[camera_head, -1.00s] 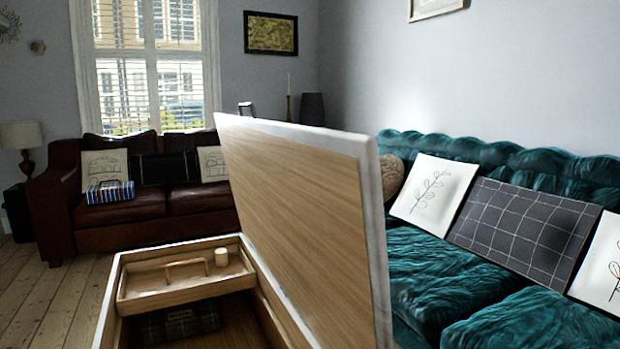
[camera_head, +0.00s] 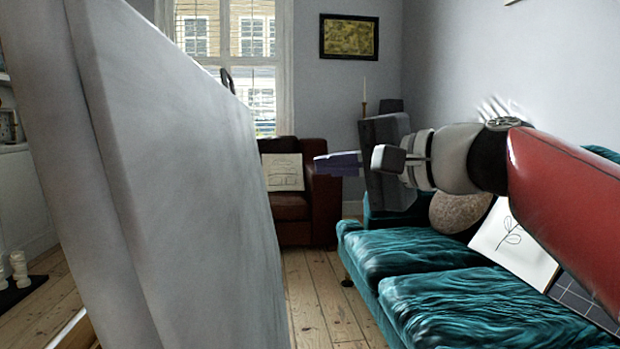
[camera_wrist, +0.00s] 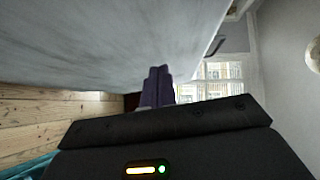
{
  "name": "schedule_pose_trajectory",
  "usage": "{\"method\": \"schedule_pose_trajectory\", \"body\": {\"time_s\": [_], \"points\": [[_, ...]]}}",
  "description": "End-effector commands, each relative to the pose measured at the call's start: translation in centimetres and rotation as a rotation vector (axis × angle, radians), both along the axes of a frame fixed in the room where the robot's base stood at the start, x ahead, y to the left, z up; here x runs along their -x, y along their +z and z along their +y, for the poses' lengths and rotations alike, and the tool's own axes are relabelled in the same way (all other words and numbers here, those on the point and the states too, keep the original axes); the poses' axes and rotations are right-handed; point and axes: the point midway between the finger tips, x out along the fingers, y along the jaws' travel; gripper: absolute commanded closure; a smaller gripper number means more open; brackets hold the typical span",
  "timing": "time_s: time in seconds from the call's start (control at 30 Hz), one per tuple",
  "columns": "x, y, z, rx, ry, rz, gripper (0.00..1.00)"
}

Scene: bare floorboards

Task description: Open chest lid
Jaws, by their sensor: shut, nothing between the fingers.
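The chest lid (camera_head: 180,200) fills the left of the head view as a large grey-white panel. It stands steeply raised, and I see its pale outer face and thick edge. The chest body is almost wholly hidden behind it. My gripper (camera_head: 322,161) is to the right of the lid in the head view, its purple fingers shut and empty, pointing left. In the wrist view the lid (camera_wrist: 110,40) spans the upper left, and the closed fingertips (camera_wrist: 159,72) lie close by its surface. I cannot tell whether they touch it.
A teal sofa (camera_head: 430,255) with cushions stands on the right, below my arm. A dark red leather sofa (camera_head: 322,195) is at the back under the window. Bare floorboards (camera_head: 325,300) show between the lid and the teal sofa.

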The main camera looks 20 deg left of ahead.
Motion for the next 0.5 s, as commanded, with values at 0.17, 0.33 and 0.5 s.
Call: {"method": "schedule_pose_trajectory", "body": {"time_s": [0.17, 0.33, 0.5], "points": [[-1.0, -0.5, 3.6, 0.002, 0.004, 0.001, 1.00], [-2.1, -0.9, 7.1, 0.003, 0.002, 0.002, 1.00], [-1.3, -1.4, 9.7, 0.003, 0.003, -0.001, 1.00]]}}
